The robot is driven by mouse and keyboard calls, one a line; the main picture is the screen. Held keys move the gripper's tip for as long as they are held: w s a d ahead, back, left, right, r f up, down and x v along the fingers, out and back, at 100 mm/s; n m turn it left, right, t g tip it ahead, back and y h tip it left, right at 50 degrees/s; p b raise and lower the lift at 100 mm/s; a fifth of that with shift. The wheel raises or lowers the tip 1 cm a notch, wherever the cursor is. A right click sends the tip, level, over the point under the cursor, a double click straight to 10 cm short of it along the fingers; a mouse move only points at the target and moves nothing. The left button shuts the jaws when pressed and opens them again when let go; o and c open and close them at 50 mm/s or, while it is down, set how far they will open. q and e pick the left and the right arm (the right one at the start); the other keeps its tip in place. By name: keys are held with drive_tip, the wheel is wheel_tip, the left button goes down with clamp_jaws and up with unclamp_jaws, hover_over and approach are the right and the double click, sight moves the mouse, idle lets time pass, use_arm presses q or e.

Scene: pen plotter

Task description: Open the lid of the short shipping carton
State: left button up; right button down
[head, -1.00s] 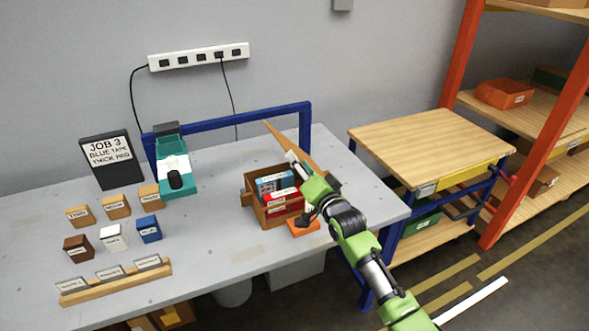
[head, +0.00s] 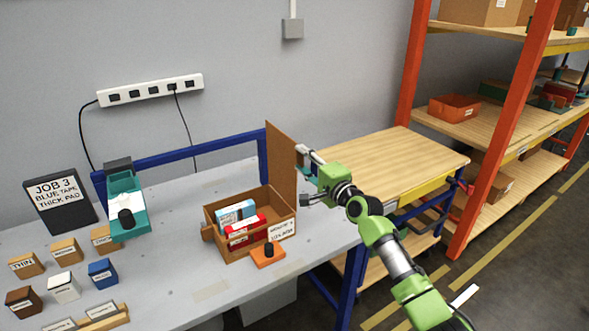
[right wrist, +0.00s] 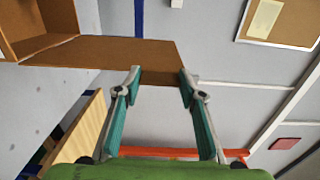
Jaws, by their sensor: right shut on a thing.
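The short open carton (head: 213,234) sits on the grey table in the head view. A blue-and-white box (head: 236,213) and a red box (head: 243,229) are inside it. Its brown lid (head: 281,168) stands up steeply at the carton's right side. In the right wrist view the lid (right wrist: 100,54) reaches in from the carton at the upper left. My right gripper (head: 303,176) is at the lid's right edge in the head view. In the right wrist view its fingertips (right wrist: 160,80) are on either side of the lid's end, shut on it. My left gripper is not in view.
An orange block with a black knob (head: 267,257) lies close in front of the carton. A teal tape dispenser (head: 128,205), a dark sign (head: 60,203) and several small boxes stand at the left. A wooden cart (head: 375,160) and orange-post shelving are at the right.

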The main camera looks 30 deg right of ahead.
drive_tip(key=shift+d, duration=0.4)
drive_tip(key=c, duration=1.3)
unclamp_jaws()
drive_tip(key=s, duration=0.8)
drive_tip(key=s+d, duration=0.1)
drive_tip(key=s, duration=0.3)
